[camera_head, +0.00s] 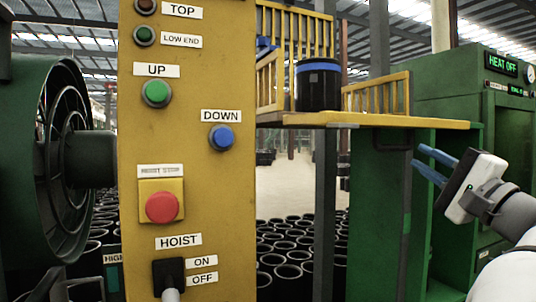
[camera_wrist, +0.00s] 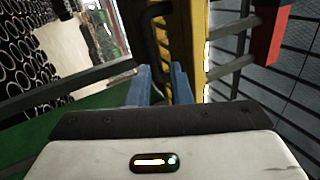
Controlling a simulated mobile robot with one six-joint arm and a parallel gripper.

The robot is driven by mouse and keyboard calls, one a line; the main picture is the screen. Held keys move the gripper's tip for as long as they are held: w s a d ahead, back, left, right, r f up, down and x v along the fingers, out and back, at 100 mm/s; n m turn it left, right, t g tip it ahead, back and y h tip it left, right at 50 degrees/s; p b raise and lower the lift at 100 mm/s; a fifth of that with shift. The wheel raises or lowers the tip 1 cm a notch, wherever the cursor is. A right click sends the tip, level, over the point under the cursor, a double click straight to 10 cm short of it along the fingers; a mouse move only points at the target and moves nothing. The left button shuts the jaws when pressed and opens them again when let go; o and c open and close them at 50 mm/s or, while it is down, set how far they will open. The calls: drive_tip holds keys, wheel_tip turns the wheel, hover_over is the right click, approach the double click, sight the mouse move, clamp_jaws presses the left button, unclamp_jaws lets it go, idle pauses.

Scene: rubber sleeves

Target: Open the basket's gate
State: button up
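The yellow basket has a railed back (camera_head: 295,35) and a flat floor edge (camera_head: 375,121) in the head view. A low yellow railed panel (camera_head: 376,94) stands at its right side; I cannot tell whether it is the gate. My gripper (camera_head: 418,158) is at the right, below the floor edge. Its blue fingers are apart with nothing seen held. In the wrist view, my gripper (camera_wrist: 161,70) points at a black curved handle (camera_wrist: 149,38) beside a yellow upright (camera_wrist: 183,45). The handle's lower end is close to the fingertips; contact cannot be told.
A black cylinder with a blue band (camera_head: 318,86) stands on the basket floor. A yellow hoist control panel (camera_head: 190,225) fills the left middle. A green machine reading HEAT OFF (camera_head: 455,85) is at right.

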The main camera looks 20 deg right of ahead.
drive_tip(key=f+m+p, duration=0.1)
drive_tip(key=m+p, duration=0.1)
drive_tip(key=d+f+m+p, duration=0.1)
drive_tip(key=f+m+p, duration=0.1)
drive_tip(key=m+p, duration=0.1)
drive_tip(key=d+f+m+p, duration=0.1)
drive_tip(key=m+p, duration=0.1)
drive_tip(key=m, duration=0.1)
drive_tip(key=shift+f, duration=0.2)
clamp_jaws()
wheel_tip(320, 180, down, 5)
drive_tip(key=s+a+m+p, duration=0.2)
drive_tip(key=m+p, duration=0.4)
drive_tip(key=m, duration=0.2)
drive_tip(key=w+r+m+b, duration=0.1)
drive_tip(key=w+r, duration=0.6)
drive_tip(key=r, duration=0.1)
drive_tip(key=shift+w+a+r, duration=0.15)
drive_tip(key=shift+w+a, duration=0.2)
drive_tip(key=shift+w, duration=0.05)
